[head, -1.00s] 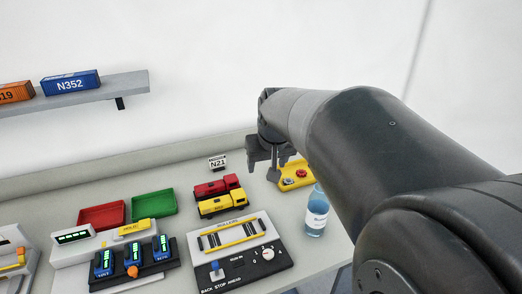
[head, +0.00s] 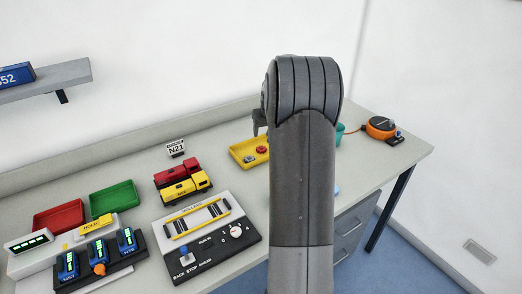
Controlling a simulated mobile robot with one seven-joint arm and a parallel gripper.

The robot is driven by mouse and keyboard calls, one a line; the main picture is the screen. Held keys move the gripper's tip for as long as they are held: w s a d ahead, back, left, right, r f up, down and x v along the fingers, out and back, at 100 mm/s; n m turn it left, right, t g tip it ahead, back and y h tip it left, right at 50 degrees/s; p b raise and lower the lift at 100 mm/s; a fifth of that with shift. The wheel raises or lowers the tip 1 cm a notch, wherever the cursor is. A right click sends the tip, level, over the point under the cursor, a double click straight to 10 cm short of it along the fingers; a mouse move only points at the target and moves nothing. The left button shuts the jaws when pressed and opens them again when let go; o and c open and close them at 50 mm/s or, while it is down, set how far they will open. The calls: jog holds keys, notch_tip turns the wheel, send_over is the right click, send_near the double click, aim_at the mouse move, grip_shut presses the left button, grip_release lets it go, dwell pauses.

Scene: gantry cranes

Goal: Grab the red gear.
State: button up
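The red gear (head: 262,149) appears as a small red round part in the yellow tray (head: 237,150) on the table, just left of my arm. A small grey part (head: 249,158) lies beside it in the tray. My arm covers the tray's right side. My gripper (head: 259,123) shows only as a bit of dark finger at the arm's left edge, above the tray in the picture. The rest of it is hidden behind my arm, so its opening cannot be seen.
Red and yellow toy trucks (head: 188,188) and a control panel (head: 204,236) stand left of my arm. Red (head: 60,218) and green (head: 115,200) trays lie further left. An orange round device (head: 381,126) and a teal cup (head: 339,133) are at right.

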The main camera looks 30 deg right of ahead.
send_over(262, 148)
jog(key=s, duration=0.2)
notch_tip(262, 148, down, 5)
jog(key=shift+s+a, duration=0.15)
jog(key=x, duration=0.5)
jog(key=shift+a+f, duration=0.15)
jog(key=shift+a, duration=0.2)
jog(key=shift+s, duration=0.1)
jog(key=c, duration=1)
